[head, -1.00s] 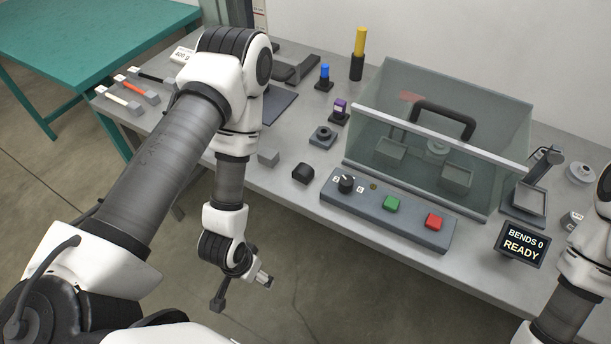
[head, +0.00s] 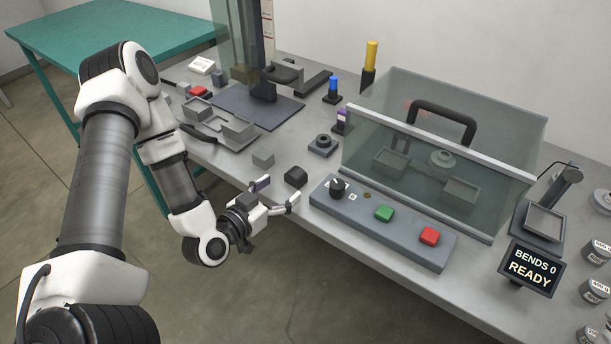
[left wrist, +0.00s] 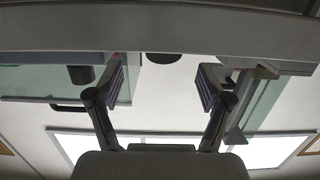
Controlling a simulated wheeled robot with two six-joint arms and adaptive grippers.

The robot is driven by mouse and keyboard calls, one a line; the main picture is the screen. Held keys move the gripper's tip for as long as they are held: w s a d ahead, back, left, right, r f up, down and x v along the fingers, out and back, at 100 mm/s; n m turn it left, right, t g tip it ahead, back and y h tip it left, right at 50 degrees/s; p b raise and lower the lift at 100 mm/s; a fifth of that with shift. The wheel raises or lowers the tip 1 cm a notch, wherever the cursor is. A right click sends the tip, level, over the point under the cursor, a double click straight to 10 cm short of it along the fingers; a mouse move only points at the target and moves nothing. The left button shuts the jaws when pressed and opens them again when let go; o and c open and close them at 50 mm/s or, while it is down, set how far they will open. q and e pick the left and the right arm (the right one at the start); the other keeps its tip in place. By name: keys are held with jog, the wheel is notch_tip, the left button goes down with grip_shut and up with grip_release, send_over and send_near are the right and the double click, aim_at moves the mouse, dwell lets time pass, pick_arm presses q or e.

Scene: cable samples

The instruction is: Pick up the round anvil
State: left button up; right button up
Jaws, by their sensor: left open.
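The round anvil appears to be the small dark block with a rounded top (head: 296,176), on the table near its front edge, left of the button panel. My right gripper is out of view.
The button panel (head: 384,226) stands right of the anvil, before the clear guard box (head: 440,150). A grey round fixture (head: 323,145) stands behind. Grey trays (head: 226,133) lie left. The READY display (head: 532,267) is at the right.

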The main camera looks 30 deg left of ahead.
aim_at(291, 179)
pick_arm(q)
jog(key=shift+w+f, duration=0.15)
jog(key=shift+w, duration=0.65)
jog(key=shift+w+r, duration=0.2)
jog(key=shift+w, duration=0.35)
jog(key=w, duration=0.2)
jog(key=w+f, duration=0.1)
jog(key=w, duration=0.1)
jog(key=shift+w+d+f, duration=0.1)
jog(key=shift+w+f, duration=0.05)
jog(key=shift+w, duration=0.15)
jog(key=shift+s, duration=0.25)
jog(key=shift+c, duration=1.4)
jog(key=c, duration=1.2)
